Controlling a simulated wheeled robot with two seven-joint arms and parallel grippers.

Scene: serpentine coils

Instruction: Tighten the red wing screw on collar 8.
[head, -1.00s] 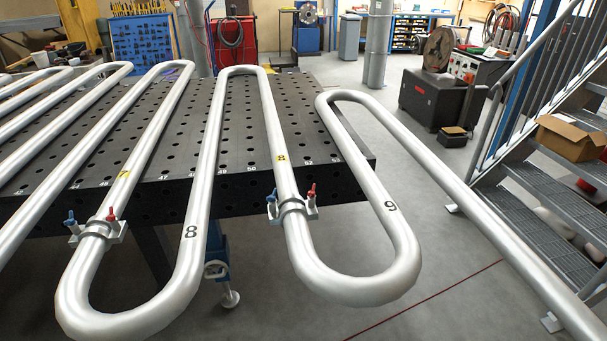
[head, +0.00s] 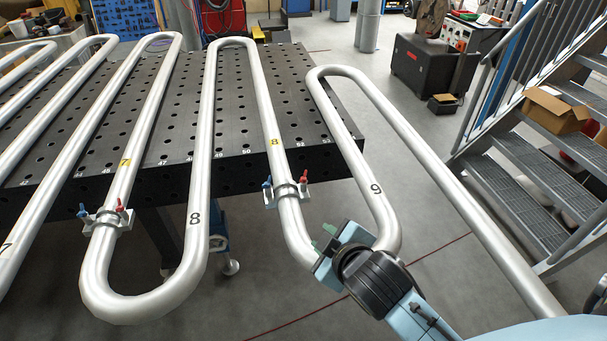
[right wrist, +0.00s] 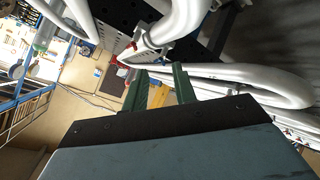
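Collar 8 (head: 290,193) is clamped around the pipe leg with the yellow 8 label, off the front edge of the table. Its red wing screw (head: 304,178) stands upright on the right side, and a blue wing screw (head: 267,184) is on the left. My right gripper (head: 322,237) is below and slightly right of the collar, apart from it. In the right wrist view its green fingers (right wrist: 160,71) are spread with nothing held between them. A small red part, seemingly the red screw (right wrist: 126,59), shows beyond the fingertips. My left gripper is not in view.
The bend of coil 9 (head: 378,190) runs close beside my right gripper. Collar 7 (head: 107,220), with red and blue screws, is at left. The perforated table (head: 240,170) lies behind. Metal stairs (head: 540,165) stand at right. Open floor lies between.

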